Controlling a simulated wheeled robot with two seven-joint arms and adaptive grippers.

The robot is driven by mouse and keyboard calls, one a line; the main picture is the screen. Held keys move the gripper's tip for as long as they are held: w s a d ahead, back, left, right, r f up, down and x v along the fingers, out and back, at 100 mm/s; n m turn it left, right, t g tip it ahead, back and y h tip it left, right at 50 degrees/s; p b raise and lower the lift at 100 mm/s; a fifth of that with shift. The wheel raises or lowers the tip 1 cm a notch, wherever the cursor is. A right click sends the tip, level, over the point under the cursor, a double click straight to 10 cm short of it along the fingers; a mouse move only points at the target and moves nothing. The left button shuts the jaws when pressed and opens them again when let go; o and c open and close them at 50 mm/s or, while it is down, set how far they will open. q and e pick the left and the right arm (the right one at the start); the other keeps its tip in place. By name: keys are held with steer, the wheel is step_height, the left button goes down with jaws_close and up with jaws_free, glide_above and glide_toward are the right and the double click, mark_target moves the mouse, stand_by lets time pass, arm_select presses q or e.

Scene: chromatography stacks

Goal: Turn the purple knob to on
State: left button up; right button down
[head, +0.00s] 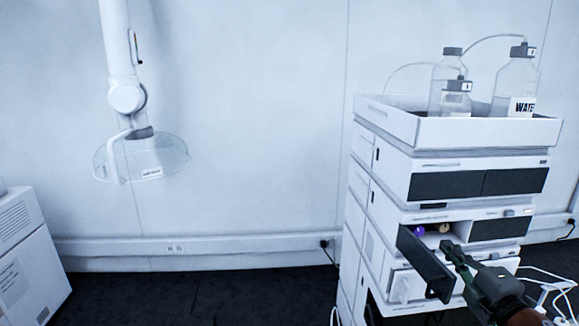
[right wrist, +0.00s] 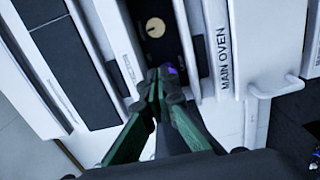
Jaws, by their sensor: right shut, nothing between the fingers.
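The purple knob (head: 418,231) sits inside the open compartment of the stack's middle module, left of a gold knob (head: 443,228). In the right wrist view, only a small part of the purple knob (right wrist: 171,69) shows beside my fingertips; the rest is hidden. The gold knob (right wrist: 155,27) shows clearly there, with a dark mark on its face. My right gripper (head: 452,250) is shut and empty, just in front of the compartment. Its fingertips (right wrist: 164,76) overlap the purple knob in the wrist view; I cannot tell whether they touch it. My left gripper is out of view.
A dark door (head: 425,262) hangs open at the compartment's left. A module marked MAIN OVEN (right wrist: 224,59) adjoins the compartment. Bottles (head: 515,82) with tubing stand in the top tray (head: 435,131). A clear extraction hood (head: 141,157) hangs at the left. Open floor lies between.

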steer(key=p, duration=0.2)
glide_above(432, 247)
steer(key=shift+a+r, duration=0.3)
steer(key=shift+a+f, duration=0.15)
stand_by(0.7)
steer(key=shift+f+p, duration=0.35)
steer(key=shift+f, duration=0.4)
steer(key=shift+d, duration=0.3)
steer(key=shift+d, duration=0.1)
